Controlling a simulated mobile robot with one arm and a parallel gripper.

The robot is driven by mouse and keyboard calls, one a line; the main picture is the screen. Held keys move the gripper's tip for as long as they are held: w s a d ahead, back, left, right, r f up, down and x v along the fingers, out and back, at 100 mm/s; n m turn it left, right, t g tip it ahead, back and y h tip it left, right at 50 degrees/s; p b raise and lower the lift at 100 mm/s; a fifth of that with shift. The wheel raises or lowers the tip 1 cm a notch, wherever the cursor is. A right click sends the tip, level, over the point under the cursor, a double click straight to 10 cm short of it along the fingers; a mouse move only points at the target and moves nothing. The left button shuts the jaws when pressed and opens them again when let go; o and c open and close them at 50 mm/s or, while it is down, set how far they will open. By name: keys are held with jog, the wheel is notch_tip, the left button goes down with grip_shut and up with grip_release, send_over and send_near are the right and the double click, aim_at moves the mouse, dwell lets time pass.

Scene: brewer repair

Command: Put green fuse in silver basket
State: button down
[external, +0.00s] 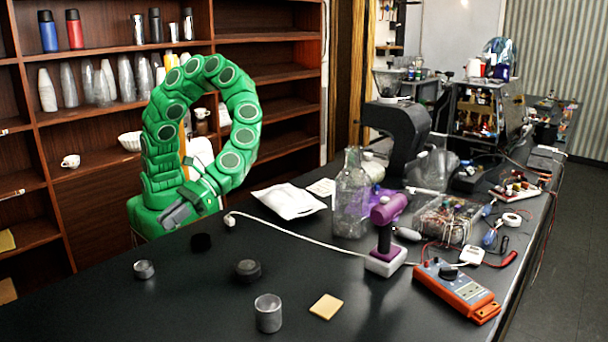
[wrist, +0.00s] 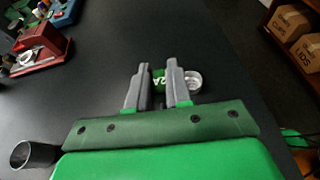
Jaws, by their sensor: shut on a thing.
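My gripper (external: 168,221) is low over the left end of the black table. In the wrist view, my gripper (wrist: 158,68) is shut on the green fuse (wrist: 158,77), a small green piece with white lettering held between the grey fingers. The fuse cannot be made out in the external view. A small round silver container (external: 144,269) stands on the table near my gripper, and a taller silver cup (external: 268,313) stands at the front. One silver container (wrist: 193,80) shows just beside the right finger in the wrist view. I cannot tell which is the basket.
A dark round part (external: 248,270) and a black disc (external: 201,242) lie on the table. A beige square (external: 326,307) lies at the front. A glass bottle (external: 352,200) and an orange meter (external: 456,290) stand right.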

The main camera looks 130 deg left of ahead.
jog(key=shift+s+a+r, duration=0.15)
jog(key=shift+s, duration=0.1)
jog(key=s+r+m+g+y, duration=0.1)
jog(key=s+m+g, duration=0.1)
jog(key=s, duration=0.6)
jog(key=s+r+m+g, duration=0.2)
jog(key=s, duration=0.7)
jog(key=w+d+f, duration=0.2)
jog(key=w+f, duration=0.1)
jog(key=w+d+f, duration=0.2)
jog(key=w+f, duration=0.1)
jog(key=w, duration=0.1)
jog(key=w+d+f, duration=0.3)
jog(key=w, duration=0.1)
jog(key=shift+w+d+f, duration=0.1)
jog(key=shift+w+f, duration=0.05)
jog(key=shift+w, duration=0.05)
jog(key=shift+w+d+f, duration=0.15)
jog(key=shift+w+f, duration=0.15)
jog(key=shift+f, duration=1.6)
jog(key=shift+f, duration=0.15)
